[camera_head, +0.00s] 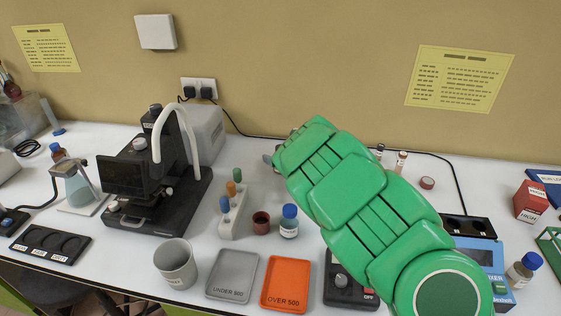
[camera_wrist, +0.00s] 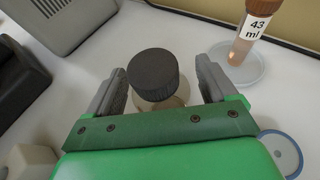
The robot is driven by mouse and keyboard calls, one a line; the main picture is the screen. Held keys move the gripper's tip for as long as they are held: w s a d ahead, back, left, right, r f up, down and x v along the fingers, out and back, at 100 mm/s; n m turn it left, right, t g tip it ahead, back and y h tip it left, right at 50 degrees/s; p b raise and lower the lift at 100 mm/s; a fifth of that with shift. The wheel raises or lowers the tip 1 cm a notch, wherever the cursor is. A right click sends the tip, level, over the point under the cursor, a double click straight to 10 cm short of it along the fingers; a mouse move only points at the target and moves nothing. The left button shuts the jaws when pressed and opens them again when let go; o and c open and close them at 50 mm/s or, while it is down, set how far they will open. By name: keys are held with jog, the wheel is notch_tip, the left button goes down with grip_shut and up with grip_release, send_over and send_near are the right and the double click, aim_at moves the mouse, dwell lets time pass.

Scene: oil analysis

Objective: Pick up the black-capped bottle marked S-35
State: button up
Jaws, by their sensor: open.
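In the wrist view a bottle with a ribbed black cap (camera_wrist: 153,75) stands upright between the two fingers of my gripper (camera_wrist: 162,82). The fingers are open, one on each side, with a gap showing on the right. Only the cap and a little of the bottle body below show. No S-35 marking is visible from here. In the head view my green arm covers the middle of the bench. My gripper's end (camera_head: 272,158) just shows at its far tip, and the bottle between the fingers is hidden.
A brown-capped tube marked 43 ml (camera_wrist: 248,35) stands in a clear dish, right of the fingers. A blue-ringed round item (camera_wrist: 283,150) is at lower right. A grey housing (camera_wrist: 62,22) stands at upper left. The head view shows a blue-capped bottle (camera_head: 289,222) and a microscope-like device (camera_head: 150,180).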

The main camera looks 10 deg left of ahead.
jog(key=shift+w+a+f, duration=0.15)
jog(key=shift+w, duration=0.1)
jog(key=shift+c, duration=0.3)
jog(key=c, duration=1.1)
jog(key=shift+o, duration=0.2)
notch_tip(320, 180, up, 2)
jog(key=s+d+r, duration=0.5)
jog(key=s+r, duration=0.6)
jog(key=s, duration=0.2)
